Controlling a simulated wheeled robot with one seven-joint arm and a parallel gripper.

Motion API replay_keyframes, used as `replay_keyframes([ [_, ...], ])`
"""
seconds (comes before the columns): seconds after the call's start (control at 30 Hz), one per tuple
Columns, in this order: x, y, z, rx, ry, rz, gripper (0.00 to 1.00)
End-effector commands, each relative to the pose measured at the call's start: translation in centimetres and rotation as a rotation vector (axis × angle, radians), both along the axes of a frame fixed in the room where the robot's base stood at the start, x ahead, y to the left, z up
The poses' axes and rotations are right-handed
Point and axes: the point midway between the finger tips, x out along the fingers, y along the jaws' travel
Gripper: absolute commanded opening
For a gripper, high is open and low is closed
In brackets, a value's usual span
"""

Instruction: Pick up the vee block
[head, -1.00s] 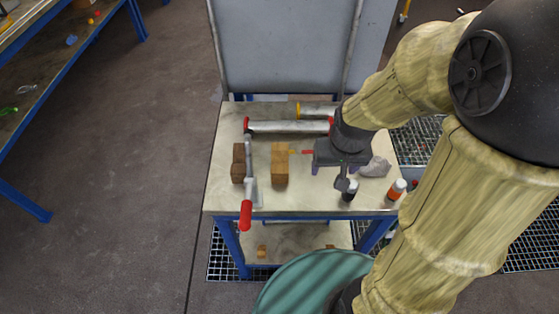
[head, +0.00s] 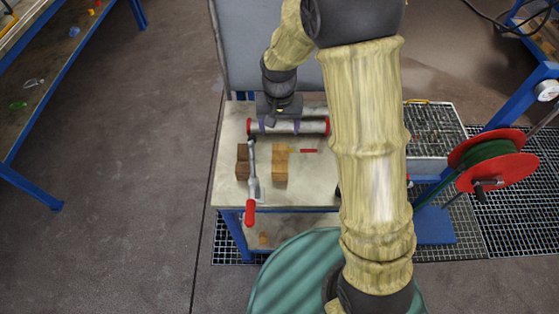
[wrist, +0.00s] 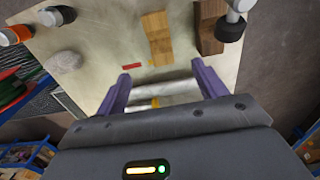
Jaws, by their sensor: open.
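No thing is plainly marked as the vee block. Two wooden blocks stand side by side on the table: a light one (head: 280,164) and a dark brown one (head: 242,162). Both also show in the wrist view, the light one (wrist: 158,40) left of the dark one (wrist: 208,28). I cannot tell from their shapes which is the vee block. My gripper (head: 279,127) is at the table's back, above a grey pipe with red ends (head: 312,127). Its purple fingers are open, with the pipe (wrist: 165,88) showing between them in the wrist view (wrist: 160,70).
A small red item (head: 308,151) lies right of the light block. Bottles (wrist: 52,16) and a grey lump (wrist: 65,61) show left in the wrist view. A grey panel (head: 238,50) stands behind.

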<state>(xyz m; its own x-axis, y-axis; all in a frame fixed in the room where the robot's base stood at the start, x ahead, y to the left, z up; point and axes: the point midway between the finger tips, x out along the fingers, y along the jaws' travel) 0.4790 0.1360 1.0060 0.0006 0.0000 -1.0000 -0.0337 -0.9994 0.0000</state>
Motion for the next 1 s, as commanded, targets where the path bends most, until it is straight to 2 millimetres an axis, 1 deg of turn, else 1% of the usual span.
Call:
replay_keyframes([
  [0.4, -0.2, -0.2, -6.7, -0.002, 0.006, -0.002, 0.71],
  [0.6, -0.2, -0.2, -9.7, -0.002, 0.005, -0.003, 0.71],
  [0.7, -0.1, -0.2, -10.9, -0.001, 0.003, -0.003, 0.71],
  [0.8, -0.1, -0.2, -11.6, -0.001, 0.002, -0.003, 0.71],
  [1.0, -0.1, -0.2, -11.7, 0.000, 0.000, -0.003, 0.71],
])
